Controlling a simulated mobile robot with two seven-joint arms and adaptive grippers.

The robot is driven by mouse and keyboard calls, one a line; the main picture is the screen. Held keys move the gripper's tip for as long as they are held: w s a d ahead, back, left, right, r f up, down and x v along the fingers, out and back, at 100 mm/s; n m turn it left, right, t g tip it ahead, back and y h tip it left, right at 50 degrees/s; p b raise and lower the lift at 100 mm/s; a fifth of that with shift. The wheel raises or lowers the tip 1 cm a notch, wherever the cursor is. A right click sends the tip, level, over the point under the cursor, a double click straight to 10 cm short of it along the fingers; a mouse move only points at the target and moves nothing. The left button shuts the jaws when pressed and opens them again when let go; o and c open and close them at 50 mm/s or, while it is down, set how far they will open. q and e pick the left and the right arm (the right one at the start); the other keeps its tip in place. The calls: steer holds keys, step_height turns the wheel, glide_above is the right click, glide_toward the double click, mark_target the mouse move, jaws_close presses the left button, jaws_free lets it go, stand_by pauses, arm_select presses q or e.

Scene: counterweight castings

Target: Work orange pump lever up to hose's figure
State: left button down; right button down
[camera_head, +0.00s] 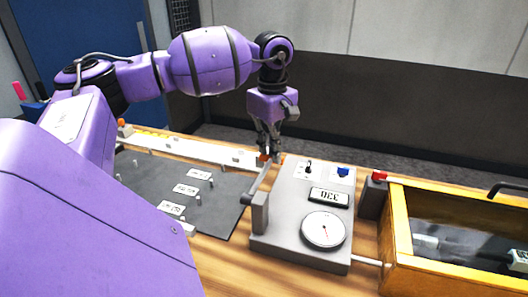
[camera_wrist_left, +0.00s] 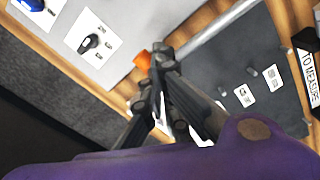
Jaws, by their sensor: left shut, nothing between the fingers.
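The pump lever is a grey bar (camera_head: 257,184) with an orange tip (camera_head: 263,158), at the left side of the grey pump unit (camera_head: 292,228). My left gripper (camera_head: 267,151) points down at the orange tip, with its fingers shut and empty. In the left wrist view the orange tip (camera_wrist_left: 143,60) is beside the fingertips (camera_wrist_left: 154,78); whether they touch is unclear. The unit carries a round dial (camera_head: 323,229) with a needle and a plate with large upside-down characters (camera_head: 329,197). White labels (camera_head: 186,189) lie on the dark mat; their print is too small to read. My right gripper is out of view.
A black switch (camera_head: 308,167) and a blue knob (camera_head: 343,171) sit at the unit's far end. A wooden box with a clear top (camera_head: 400,225) stands at right, beside a red button (camera_head: 379,175). Small pegs stand on the dark mat (camera_head: 225,215). A white strip (camera_head: 200,149) runs behind it.

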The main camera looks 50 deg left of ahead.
arm_select(q)
steer(key=shift+f, duration=0.1)
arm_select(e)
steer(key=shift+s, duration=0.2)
